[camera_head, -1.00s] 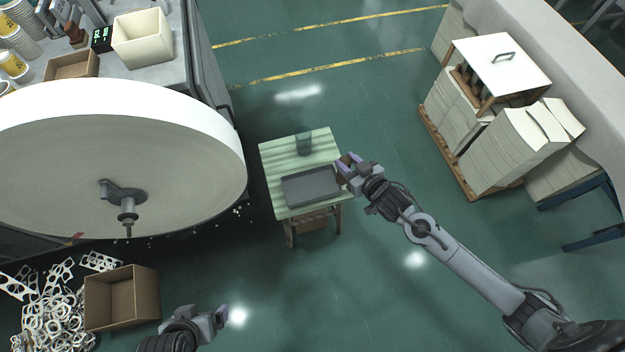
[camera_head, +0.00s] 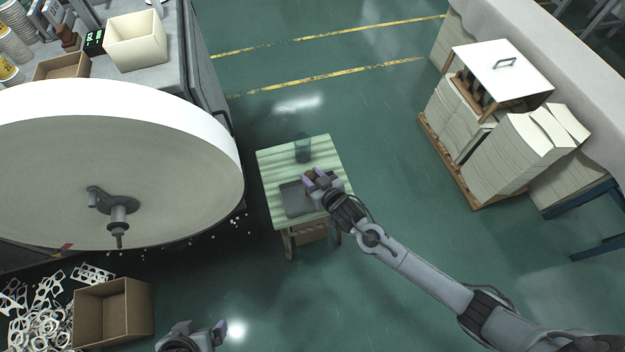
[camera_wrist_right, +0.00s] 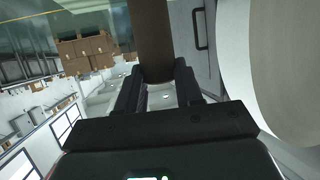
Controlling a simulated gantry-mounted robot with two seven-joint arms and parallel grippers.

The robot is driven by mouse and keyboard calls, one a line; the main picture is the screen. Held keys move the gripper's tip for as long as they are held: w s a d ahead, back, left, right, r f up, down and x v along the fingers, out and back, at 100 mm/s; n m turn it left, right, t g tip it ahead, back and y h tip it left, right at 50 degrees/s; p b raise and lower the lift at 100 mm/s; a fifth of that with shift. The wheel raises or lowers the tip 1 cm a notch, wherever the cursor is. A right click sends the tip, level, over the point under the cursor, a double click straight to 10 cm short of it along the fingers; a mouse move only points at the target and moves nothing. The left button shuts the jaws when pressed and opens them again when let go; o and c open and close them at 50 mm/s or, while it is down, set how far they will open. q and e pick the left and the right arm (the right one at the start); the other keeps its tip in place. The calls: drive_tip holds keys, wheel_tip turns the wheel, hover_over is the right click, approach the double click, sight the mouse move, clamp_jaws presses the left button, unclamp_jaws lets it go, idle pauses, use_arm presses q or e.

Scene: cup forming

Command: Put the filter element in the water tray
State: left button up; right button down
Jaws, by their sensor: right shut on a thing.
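My right gripper (camera_head: 315,178) is over the grey water tray (camera_head: 293,203) on the small green-topped table (camera_head: 270,172). It hides the tray's right part. In the right wrist view, this gripper (camera_wrist_right: 158,88) is shut on a brown, roughly cylindrical piece, which I take to be the filter element (camera_wrist_right: 153,40). It sticks out beyond the fingers. Whether it touches the tray is hidden. My left gripper (camera_head: 215,333) is low in the head view, away from the table, partly cut off; its jaw state is unclear.
A dark see-through container (camera_head: 302,150) stands behind the tray on the table. A large round white machine (camera_head: 110,150) is at the left. An open cardboard box (camera_head: 113,312) is at lower left. Stacked paper sheets (camera_head: 505,150) stand at the right.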

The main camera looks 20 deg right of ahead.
drive_tip(key=shift+f, duration=0.6)
drive_tip(key=shift+f, duration=0.2)
drive_tip(key=c, duration=0.7)
unclamp_jaws()
drive_tip(key=shift+c, duration=0.2)
drive_tip(key=shift+r, duration=0.1)
